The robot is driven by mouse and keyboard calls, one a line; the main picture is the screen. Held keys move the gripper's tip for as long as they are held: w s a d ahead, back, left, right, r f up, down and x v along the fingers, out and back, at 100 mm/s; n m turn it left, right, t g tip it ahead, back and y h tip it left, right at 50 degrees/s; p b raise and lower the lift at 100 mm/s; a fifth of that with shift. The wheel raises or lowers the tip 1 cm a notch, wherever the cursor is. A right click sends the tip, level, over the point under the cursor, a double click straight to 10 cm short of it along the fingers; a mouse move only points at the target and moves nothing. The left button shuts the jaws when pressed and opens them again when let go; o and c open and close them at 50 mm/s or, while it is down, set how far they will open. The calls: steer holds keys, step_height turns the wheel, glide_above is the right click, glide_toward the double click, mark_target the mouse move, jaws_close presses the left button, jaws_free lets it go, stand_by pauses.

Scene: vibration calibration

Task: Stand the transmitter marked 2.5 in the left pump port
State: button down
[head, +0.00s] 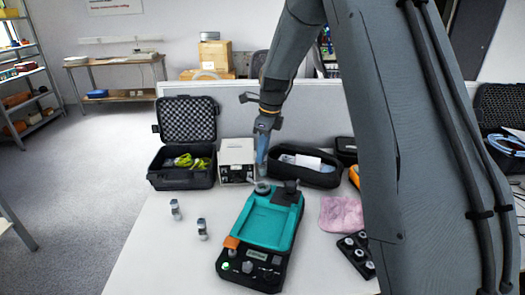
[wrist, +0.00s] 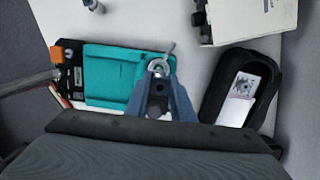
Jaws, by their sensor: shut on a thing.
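The teal and black pump unit (head: 268,226) lies on the table, with a round grey port (head: 262,188) at its far left and a dark part (head: 290,188) at its far right. My gripper (head: 261,176) is directly over the left port, pointing down. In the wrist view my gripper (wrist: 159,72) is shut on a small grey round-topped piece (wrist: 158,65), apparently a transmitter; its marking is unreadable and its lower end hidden. Whether it is seated in the port I cannot tell. Two grey transmitters, one farther (head: 175,210) and one nearer (head: 202,229), stand upright left of the unit, markings unreadable.
An open black case (head: 183,178), a white box (head: 236,160) and a black pouch (head: 304,168) stand behind the unit. A pink cloth (head: 341,214) and a black tray with knobs (head: 355,255) are to the right. The table's front left is clear.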

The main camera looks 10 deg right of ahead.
mark_target(263, 167)
steer(key=shift+f+b, duration=1.55)
steer(key=shift+f, duration=1.5)
steer(key=shift+f, duration=0.15)
steer(key=c, duration=1.5)
jaws_free()
steer(key=shift+o, duration=0.2)
